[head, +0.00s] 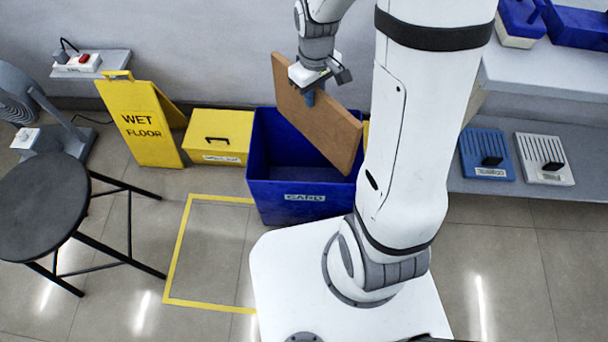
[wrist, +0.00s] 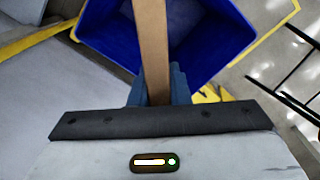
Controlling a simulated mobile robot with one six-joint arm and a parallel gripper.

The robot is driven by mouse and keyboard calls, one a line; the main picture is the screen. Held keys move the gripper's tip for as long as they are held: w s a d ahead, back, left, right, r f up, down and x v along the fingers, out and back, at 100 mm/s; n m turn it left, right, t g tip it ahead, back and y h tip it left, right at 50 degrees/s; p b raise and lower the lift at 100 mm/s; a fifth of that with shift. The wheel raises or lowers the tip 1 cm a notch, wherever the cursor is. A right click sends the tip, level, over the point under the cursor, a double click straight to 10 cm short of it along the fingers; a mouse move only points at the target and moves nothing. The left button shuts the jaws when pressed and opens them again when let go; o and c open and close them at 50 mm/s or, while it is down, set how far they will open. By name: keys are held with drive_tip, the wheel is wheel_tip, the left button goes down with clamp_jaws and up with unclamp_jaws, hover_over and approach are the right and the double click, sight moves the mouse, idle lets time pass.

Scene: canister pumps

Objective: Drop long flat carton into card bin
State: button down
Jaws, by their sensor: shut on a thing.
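The long flat carton (head: 317,115) is a brown flat board, held on its edge and slanting down to the right over the card bin. My gripper (head: 312,95) is shut on the carton's upper edge; its fingers are partly hidden by the carton. In the wrist view the carton (wrist: 152,45) stands between the fingers of my gripper (wrist: 158,88) and reaches out over the bin. The card bin (head: 300,198) is blue, open at the top and labelled CARD. Its inside (wrist: 205,40) shows in the wrist view, and the part I see looks empty.
A yellow box (head: 219,137) and a yellow wet floor sign (head: 142,122) stand left of the bin. A black stool (head: 42,205) is at the far left. A yellow floor outline (head: 172,250) is in front of the bin. Grey shelves (head: 540,75) are at the right.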

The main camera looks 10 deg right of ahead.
sight(315, 110)
drive_tip(key=shift+d+f+b, duration=0.15)
drive_tip(key=shift+f+b, duration=2.15)
drive_tip(key=shift+f, duration=0.55)
drive_tip(key=c, duration=1.3)
unclamp_jaws()
drive_tip(key=shift+s, duration=0.1)
drive_tip(key=shift+r, duration=0.15)
wheel_tip(315, 110, up, 8)
drive_tip(key=p, duration=0.3)
drive_tip(key=shift+f, duration=0.2)
